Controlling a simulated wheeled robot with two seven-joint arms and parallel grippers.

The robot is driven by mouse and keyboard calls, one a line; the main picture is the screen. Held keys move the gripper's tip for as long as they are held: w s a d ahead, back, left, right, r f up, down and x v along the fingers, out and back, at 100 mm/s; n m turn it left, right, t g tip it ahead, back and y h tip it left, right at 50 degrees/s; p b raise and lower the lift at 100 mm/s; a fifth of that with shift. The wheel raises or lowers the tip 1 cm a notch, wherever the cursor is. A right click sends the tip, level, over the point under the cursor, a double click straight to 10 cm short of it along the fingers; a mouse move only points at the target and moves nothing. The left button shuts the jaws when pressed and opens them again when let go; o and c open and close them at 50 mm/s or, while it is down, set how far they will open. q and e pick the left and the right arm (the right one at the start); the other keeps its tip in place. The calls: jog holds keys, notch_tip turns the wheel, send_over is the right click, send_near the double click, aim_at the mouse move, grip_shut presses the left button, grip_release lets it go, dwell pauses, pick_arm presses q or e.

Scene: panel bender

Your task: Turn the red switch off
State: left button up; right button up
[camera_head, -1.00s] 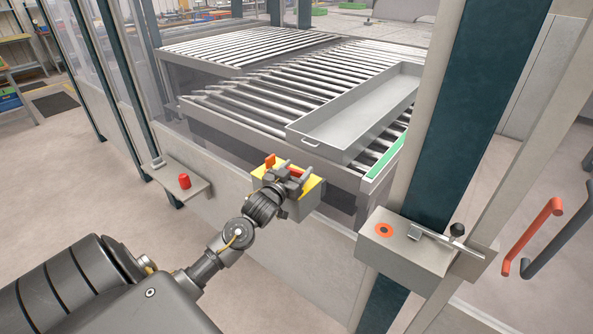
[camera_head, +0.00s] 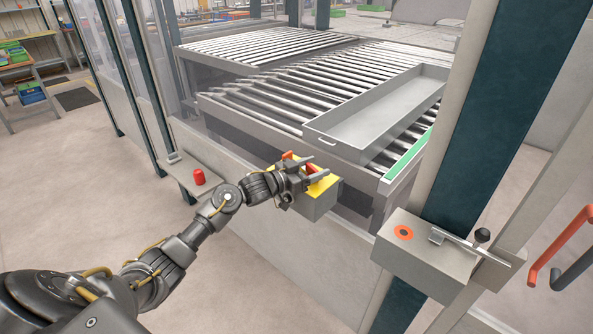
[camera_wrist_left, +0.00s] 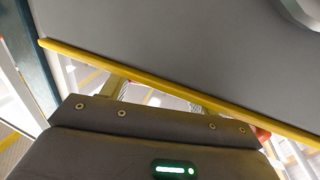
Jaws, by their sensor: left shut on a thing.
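The red switch (camera_head: 288,155) is on the yellow top of a grey box fixed to the low fence panel. Only parts of it show beside my gripper; its middle is hidden. My left gripper (camera_head: 317,168) is over the yellow plate (camera_head: 328,182), shut on the red switch, with its fingers pointing right. The contact itself is mostly covered by the gripper. In the left wrist view a small red piece (camera_wrist_left: 262,135) shows at the right beside a yellow edge (camera_wrist_left: 180,87); the fingertips cannot be made out there. My right gripper is not in view.
A red button-like cylinder (camera_head: 199,176) stands on a small shelf left of the box. A roller conveyor (camera_head: 285,85) with a grey tray (camera_head: 385,112) lies behind. A grey latch box (camera_head: 425,262) with an orange ring is at right.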

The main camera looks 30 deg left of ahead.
pick_arm(q)
jog(key=shift+m+g+h, duration=0.4)
jog(key=shift+h, duration=0.1)
jog(key=o, duration=1.4)
jog(key=shift+s+a+f+b, duration=0.15)
jog(key=shift+s+a+b, duration=0.1)
jog(key=shift+s+b, duration=0.15)
jog(key=shift+b+v, duration=1.4)
jog(key=shift+v, duration=3.55)
